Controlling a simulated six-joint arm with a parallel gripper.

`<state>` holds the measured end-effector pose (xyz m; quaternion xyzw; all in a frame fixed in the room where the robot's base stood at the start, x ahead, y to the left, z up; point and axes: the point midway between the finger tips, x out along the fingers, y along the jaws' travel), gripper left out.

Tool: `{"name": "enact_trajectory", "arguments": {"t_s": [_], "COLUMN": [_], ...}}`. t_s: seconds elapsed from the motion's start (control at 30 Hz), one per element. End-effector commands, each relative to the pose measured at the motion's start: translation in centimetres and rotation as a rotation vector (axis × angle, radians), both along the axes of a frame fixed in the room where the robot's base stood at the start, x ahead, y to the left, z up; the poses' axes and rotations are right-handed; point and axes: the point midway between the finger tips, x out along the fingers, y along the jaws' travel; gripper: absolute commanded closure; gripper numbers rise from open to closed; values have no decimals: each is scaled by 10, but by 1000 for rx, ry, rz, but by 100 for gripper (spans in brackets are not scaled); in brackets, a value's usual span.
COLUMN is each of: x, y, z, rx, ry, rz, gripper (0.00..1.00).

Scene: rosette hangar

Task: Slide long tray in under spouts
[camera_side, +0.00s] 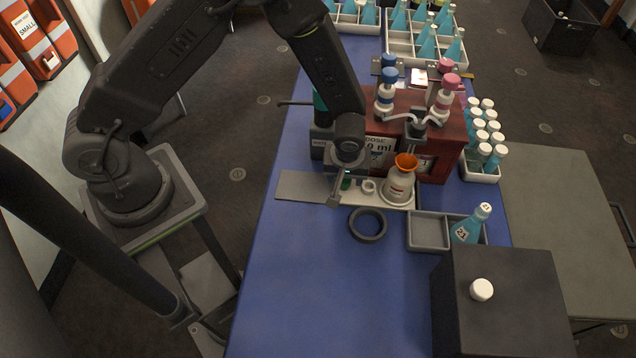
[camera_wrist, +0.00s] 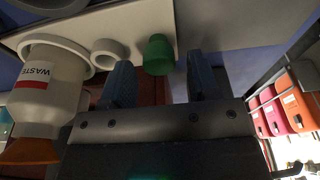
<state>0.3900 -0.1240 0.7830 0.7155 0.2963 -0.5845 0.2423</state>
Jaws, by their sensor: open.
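The long tray (camera_side: 305,187) is a pale flat plate on the blue table, before the red dispenser box (camera_side: 440,150). It carries a white WASTE flask (camera_side: 398,184) with an orange funnel, a small white ring (camera_side: 368,186) and a green knob (camera_side: 346,182). The dark spout head (camera_side: 416,128), with white tubes, is above and behind the funnel. My gripper (camera_side: 340,190) is low over the tray beside the knob. In the wrist view, the open blue fingers (camera_wrist: 161,82) are on either side of the green knob (camera_wrist: 159,55), apart from it; the tray (camera_wrist: 240,28) fills the top.
A dark ring (camera_side: 367,225) lies in front of the tray. A grey divided bin (camera_side: 428,232) holds a teal bottle (camera_side: 466,228); a dark box (camera_side: 500,310) stands nearer. White-capped vials (camera_side: 483,140) stand right of the dispenser. The table's front left is clear.

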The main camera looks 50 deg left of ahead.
Motion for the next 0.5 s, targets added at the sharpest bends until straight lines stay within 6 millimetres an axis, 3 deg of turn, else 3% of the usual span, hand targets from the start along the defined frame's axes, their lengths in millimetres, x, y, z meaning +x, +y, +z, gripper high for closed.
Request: {"name": "enact_trajectory", "arguments": {"t_s": [0.3,0.5], "x": [0,0], "y": [0,0], "z": [1,13], "rx": [0,0], "ry": [0,-2], "rz": [0,1], "gripper": [45,45]}}
